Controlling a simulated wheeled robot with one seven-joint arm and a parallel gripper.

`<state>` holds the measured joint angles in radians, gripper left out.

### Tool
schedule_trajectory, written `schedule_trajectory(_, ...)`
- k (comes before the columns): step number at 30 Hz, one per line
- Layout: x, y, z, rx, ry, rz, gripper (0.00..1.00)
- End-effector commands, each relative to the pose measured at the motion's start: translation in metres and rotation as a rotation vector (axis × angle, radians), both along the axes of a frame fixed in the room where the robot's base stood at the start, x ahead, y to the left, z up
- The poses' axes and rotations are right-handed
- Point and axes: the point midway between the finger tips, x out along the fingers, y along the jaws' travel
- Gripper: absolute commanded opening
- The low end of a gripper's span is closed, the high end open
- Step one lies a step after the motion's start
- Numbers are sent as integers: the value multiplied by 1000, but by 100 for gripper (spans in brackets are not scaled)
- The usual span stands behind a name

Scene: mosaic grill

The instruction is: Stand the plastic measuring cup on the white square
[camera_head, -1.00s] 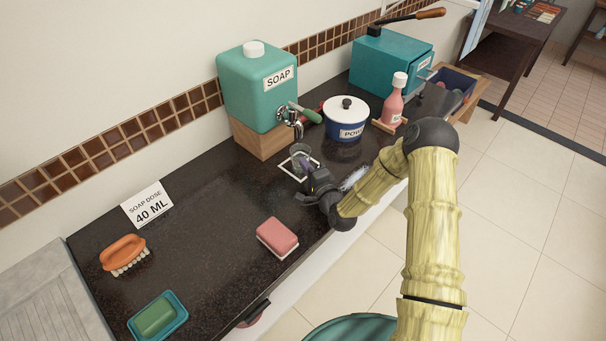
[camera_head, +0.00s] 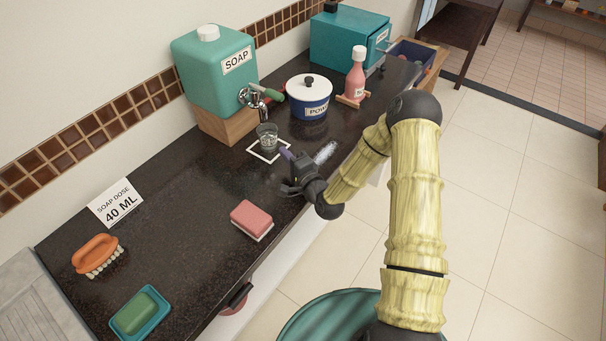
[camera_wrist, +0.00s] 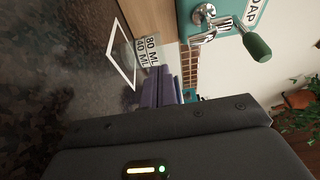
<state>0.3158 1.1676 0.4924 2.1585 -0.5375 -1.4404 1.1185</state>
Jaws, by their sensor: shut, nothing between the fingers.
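The clear plastic measuring cup (camera_head: 267,138) stands upright under the soap tap. Its base appears to be within the white square outline (camera_head: 256,158), toward the far side. The wrist view shows the cup side-on with its 80 ML and 40 ML marks (camera_wrist: 147,50), by the white square (camera_wrist: 110,47). My gripper (camera_head: 286,155) is shut and empty, just right of and in front of the cup, apart from it. Its purple fingers also show in the wrist view (camera_wrist: 160,88), close to the cup in that picture.
The teal soap dispenser (camera_head: 215,75) with its tap and green handle (camera_head: 268,94) stands behind the cup. A blue powder pot (camera_head: 309,103) and pink bottle (camera_head: 356,78) stand to the right. A pink sponge (camera_head: 251,218) lies in front.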

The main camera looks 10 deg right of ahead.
Motion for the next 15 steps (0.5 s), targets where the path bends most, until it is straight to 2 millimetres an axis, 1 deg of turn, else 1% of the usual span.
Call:
schedule_trajectory(3,-21,-9,-3,0,4,3,0)
schedule_trajectory(9,-53,-30,-3,1,3,-3,0)
schedule_trajectory(12,-65,-37,-3,1,3,-5,0)
schedule_trajectory(15,-72,-42,-1,1,0,-6,0)
